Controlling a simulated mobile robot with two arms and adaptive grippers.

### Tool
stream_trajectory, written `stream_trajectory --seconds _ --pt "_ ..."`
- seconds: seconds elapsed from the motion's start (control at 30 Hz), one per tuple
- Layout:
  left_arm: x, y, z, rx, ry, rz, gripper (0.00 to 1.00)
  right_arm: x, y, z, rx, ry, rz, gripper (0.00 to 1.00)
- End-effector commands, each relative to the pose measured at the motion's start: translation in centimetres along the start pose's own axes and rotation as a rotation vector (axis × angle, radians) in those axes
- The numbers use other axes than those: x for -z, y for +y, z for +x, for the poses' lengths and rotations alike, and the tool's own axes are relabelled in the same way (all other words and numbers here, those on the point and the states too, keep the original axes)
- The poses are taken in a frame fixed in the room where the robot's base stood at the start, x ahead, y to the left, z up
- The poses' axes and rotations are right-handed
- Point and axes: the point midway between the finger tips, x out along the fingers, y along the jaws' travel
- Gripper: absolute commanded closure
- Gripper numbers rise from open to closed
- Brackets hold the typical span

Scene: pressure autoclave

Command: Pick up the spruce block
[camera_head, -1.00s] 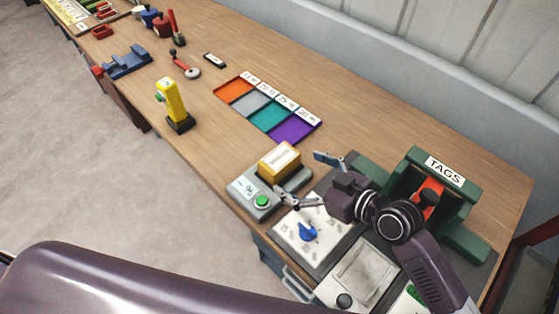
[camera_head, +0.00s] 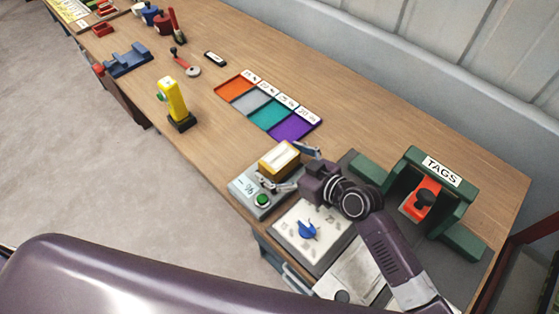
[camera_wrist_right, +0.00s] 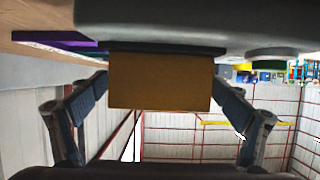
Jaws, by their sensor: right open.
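The spruce block (camera_head: 279,160) is a yellow-tan block on top of a grey scale-like device (camera_head: 244,187) with a green button. My right gripper (camera_head: 288,166) is open, with one finger on the near side of the block and one on the far side. In the right wrist view the block (camera_wrist_right: 160,80) is between the two spread fingers (camera_wrist_right: 161,88), with a gap visible at least at the lower part of each side. I cannot tell whether the fingertips touch it. My left gripper is not in view.
A white panel with a blue knob (camera_head: 307,230) lies beside the device. A green TAGS holder (camera_head: 461,204) stands to the right. A tray of coloured compartments (camera_head: 269,116) and a yellow upright tool (camera_head: 173,98) are farther left. Bare wood lies between them.

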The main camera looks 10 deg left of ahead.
Motion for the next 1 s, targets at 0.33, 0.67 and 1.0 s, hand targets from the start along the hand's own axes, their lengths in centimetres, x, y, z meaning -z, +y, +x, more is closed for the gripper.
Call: stream_trajectory --seconds 0.33,0.67,1.0 --pt "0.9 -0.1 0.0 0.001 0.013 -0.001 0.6 0.0 0.0 0.0 0.0 0.0 0.0 0.44" --pt "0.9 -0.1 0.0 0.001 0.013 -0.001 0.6 0.1 0.0 -0.1 -0.001 0.001 0.0 0.57" --pt "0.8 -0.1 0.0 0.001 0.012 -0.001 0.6 3.0 0.1 -1.2 -0.001 0.007 -0.005 0.57"
